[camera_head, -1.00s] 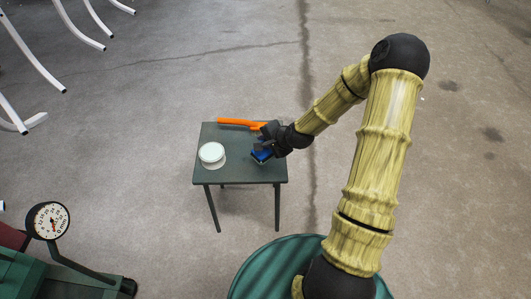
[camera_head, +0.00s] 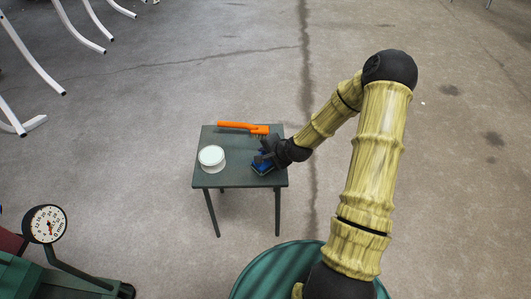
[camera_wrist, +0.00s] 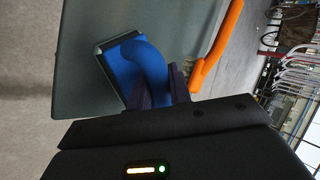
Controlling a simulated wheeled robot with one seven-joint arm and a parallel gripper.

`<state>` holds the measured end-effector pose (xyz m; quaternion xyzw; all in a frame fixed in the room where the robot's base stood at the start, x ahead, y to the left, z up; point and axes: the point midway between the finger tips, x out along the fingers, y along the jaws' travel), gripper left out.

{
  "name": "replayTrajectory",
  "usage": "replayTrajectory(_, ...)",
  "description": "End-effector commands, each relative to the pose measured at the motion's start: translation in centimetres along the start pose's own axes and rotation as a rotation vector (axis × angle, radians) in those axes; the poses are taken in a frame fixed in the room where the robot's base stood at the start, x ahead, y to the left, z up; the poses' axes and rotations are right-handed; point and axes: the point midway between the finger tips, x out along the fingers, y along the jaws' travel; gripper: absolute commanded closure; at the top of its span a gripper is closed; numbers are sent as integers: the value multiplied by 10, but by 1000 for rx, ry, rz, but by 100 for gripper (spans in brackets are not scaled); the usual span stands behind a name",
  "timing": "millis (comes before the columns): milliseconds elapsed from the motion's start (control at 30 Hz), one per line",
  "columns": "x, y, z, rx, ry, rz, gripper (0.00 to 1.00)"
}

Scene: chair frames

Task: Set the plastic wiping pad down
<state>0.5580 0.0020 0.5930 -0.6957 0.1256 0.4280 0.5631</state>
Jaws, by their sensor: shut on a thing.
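The plastic wiping pad is blue with a curved blue handle and a dark base. In the head view the pad (camera_head: 261,168) is at the right part of the small dark green table (camera_head: 228,178). In the wrist view the blue pad (camera_wrist: 125,65) is close in front of my gripper (camera_wrist: 165,88), with the table behind it. My gripper (camera_head: 268,155) is shut on the pad's handle. The pad is at or just above the tabletop; I cannot tell whether it touches. My fingers hide part of the handle.
A round white container (camera_head: 211,157) stands on the table's left side. An orange tool (camera_head: 240,127) lies along the far edge; it also shows in the wrist view (camera_wrist: 218,45). A dial gauge (camera_head: 45,224) stands at lower left. White chair frames (camera_head: 82,22) are at upper left.

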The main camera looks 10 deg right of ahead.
Motion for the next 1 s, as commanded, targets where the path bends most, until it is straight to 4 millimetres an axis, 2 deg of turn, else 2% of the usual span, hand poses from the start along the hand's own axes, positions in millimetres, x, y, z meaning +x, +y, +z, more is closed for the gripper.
replayTrajectory(67,2,2,0,0,-1,0,100)
replayTrajectory(100,2,2,0,0,-1,0,76)
replayTrajectory(200,2,2,1,0,-1,1,58)
replayTrajectory(700,-1,3,1,4,-3,10,58)
replayTrajectory(867,-18,2,0,5,-3,9,58)
replayTrajectory(1000,-45,1,0,5,0,6,58)
